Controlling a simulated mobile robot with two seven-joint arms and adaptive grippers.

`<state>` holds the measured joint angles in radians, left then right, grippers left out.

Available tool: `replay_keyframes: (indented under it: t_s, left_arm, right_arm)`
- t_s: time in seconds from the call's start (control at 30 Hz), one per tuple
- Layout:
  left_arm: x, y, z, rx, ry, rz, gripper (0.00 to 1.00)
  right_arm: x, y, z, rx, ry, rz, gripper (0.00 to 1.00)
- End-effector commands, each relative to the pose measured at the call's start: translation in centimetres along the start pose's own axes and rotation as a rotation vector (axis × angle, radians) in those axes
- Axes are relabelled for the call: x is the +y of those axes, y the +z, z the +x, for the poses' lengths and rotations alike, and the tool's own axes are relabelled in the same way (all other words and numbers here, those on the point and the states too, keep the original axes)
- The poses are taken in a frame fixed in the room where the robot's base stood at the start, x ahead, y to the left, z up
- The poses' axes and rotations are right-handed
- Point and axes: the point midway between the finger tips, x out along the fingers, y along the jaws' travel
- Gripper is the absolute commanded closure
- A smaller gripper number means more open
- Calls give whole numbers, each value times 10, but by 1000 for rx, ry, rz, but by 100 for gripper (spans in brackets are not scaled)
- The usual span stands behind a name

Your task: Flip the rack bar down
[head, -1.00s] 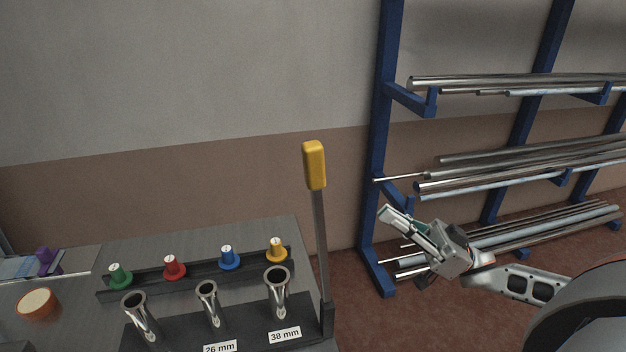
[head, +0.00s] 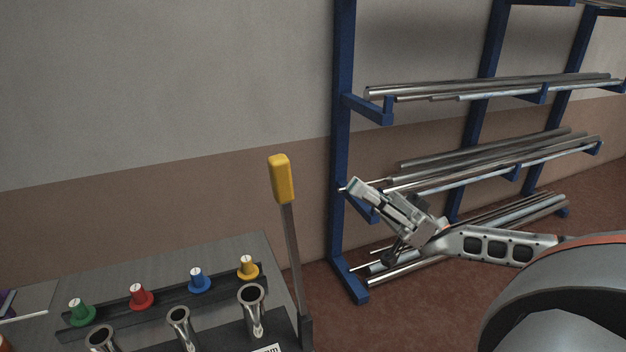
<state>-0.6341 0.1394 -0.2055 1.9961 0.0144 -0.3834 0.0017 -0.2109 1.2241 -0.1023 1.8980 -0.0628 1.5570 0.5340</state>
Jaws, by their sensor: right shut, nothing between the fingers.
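The rack bar seems to be the grey lever with a yellow grip (head: 281,179). It stands nearly upright at the right end of the tube rack (head: 232,337), leaning slightly left at its top. My right gripper (head: 356,187) is shut and empty. It is to the right of the lever, at about the height of its grip, and apart from it in the picture. The blue shelving stands behind the gripper. My left gripper is out of view.
The rack holds several metal tubes (head: 252,310). Behind them, green, red, blue and yellow knobs (head: 248,267) stand in a dark rail. Blue shelving (head: 343,130) with long metal bars (head: 480,88) stands at the right. Red-brown floor is open between table and shelving.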

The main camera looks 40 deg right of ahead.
Motion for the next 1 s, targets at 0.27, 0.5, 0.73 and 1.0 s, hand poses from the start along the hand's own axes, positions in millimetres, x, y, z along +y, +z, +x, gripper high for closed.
replay_keyframes:
  t_s: [0.27,0.5,0.73,1.0]
  left_arm:
    - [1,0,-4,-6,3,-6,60]
    - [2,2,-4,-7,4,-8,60]
    - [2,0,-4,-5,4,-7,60]
    - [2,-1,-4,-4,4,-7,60]
  right_arm:
    - [-1,-2,58,4,-5,-3,100]
    - [0,17,81,3,-1,0,100]
    - [0,27,90,2,0,1,100]
    - [0,29,91,0,1,1,100]
